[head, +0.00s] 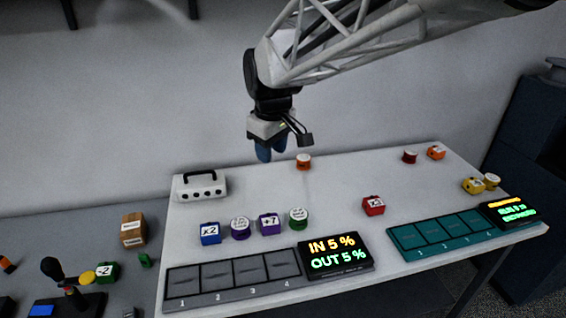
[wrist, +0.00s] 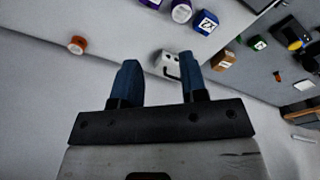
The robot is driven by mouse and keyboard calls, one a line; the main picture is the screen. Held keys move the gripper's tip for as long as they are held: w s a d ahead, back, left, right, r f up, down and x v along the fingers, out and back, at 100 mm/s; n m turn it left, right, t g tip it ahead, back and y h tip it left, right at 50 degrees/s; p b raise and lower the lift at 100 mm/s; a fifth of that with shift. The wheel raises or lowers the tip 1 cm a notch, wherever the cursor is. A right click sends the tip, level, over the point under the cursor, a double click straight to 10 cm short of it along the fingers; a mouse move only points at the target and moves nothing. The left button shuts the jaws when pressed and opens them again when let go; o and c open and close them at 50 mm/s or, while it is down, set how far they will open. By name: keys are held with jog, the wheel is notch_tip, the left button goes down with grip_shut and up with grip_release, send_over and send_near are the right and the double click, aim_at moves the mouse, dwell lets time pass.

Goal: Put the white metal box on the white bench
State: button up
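The white metal box (head: 201,188), with a black handle on top and dark knobs on its front, stands upright at the back left corner of the white bench (head: 335,188). My gripper (head: 270,150) hangs above the back edge of the bench, to the right of the box and higher, apart from it. In the wrist view my gripper's two blue fingers (wrist: 158,80) are spread with nothing held between them. The box (wrist: 168,61) shows there beyond the gap, near the right finger, partly hidden, with its handle visible.
On the bench, an orange spool (head: 303,162) lies near the gripper. Several labelled blocks and spools stand mid-bench, around a purple block (head: 269,224). A grey numbered tray (head: 235,279) and a teal one (head: 440,234) line the front. A grey table (head: 75,243) adjoins at left.

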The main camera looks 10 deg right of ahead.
jog(key=s+d+f+m, duration=0.1)
jog(key=s+d+m, duration=0.1)
jog(key=s, duration=0.5)
jog(key=s+d+f+m, duration=0.2)
jog(key=s+m, duration=0.1)
jog(key=s, duration=0.5)
jog(key=s+d+f+m+t, duration=0.1)
jog(key=s+d+m, duration=0.1)
jog(key=s, duration=0.6)
jog(key=shift+d+f+m, duration=0.3)
jog(key=shift+d+f, duration=0.1)
jog(key=shift+d, duration=0.2)
